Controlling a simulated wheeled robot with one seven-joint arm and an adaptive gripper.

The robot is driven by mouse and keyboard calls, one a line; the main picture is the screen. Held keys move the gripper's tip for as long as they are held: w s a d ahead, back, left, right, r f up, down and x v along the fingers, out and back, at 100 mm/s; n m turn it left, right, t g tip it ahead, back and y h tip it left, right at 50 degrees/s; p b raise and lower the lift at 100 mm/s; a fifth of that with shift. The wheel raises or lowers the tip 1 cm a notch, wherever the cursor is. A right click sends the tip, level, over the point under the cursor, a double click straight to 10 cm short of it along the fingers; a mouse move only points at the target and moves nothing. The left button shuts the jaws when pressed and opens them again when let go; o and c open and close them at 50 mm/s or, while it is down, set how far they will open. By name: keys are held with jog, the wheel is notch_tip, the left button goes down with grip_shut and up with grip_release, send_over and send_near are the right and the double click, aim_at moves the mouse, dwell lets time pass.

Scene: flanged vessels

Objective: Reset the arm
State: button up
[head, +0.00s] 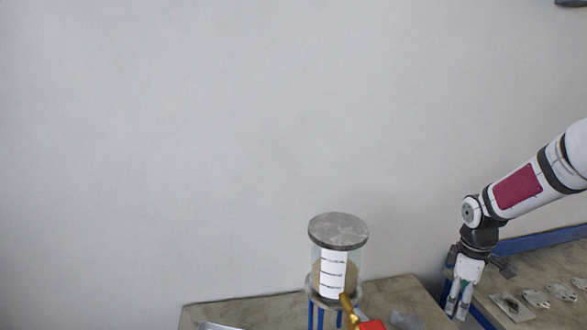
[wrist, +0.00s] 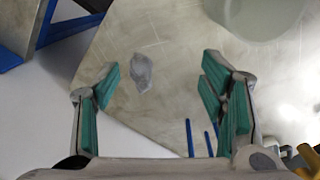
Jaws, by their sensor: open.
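My arm reaches in from the right edge of the head view, with its last links bent downward. My gripper (head: 460,303) hangs pointing down near the gap between two tables. In the wrist view my gripper (wrist: 160,105) is open, its green-padded fingers spread wide apart. Nothing is between the fingers. Below and beyond them the wrist view shows a tabletop corner and pale floor.
A glass vessel (head: 333,272) with a grey lid stands on a blue-legged stand on the left table (head: 240,313). A red and yellow valve (head: 370,324) is in front. The right table (head: 560,318) holds several small flat metal parts. A grey piece (wrist: 142,73) lies on the tabletop.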

jog(key=s+a+r+m+t+h+b, duration=0.2)
jog(key=s+a+r+m+b, duration=0.15)
jog(key=a+r, duration=1.1)
jog(key=s+a+r+m+t+y+b, duration=0.2)
jog(key=s+a+r+m+t, duration=0.1)
jog(key=s+a, duration=0.7)
jog(key=shift+s+a+r+m+y, duration=0.35)
jog(key=shift+s+r+m, duration=0.2)
jog(key=shift+s+m, duration=0.5)
jog(key=shift+o, duration=0.2)
jog(key=shift+w+d, duration=0.1)
jog(key=shift+w, duration=0.05)
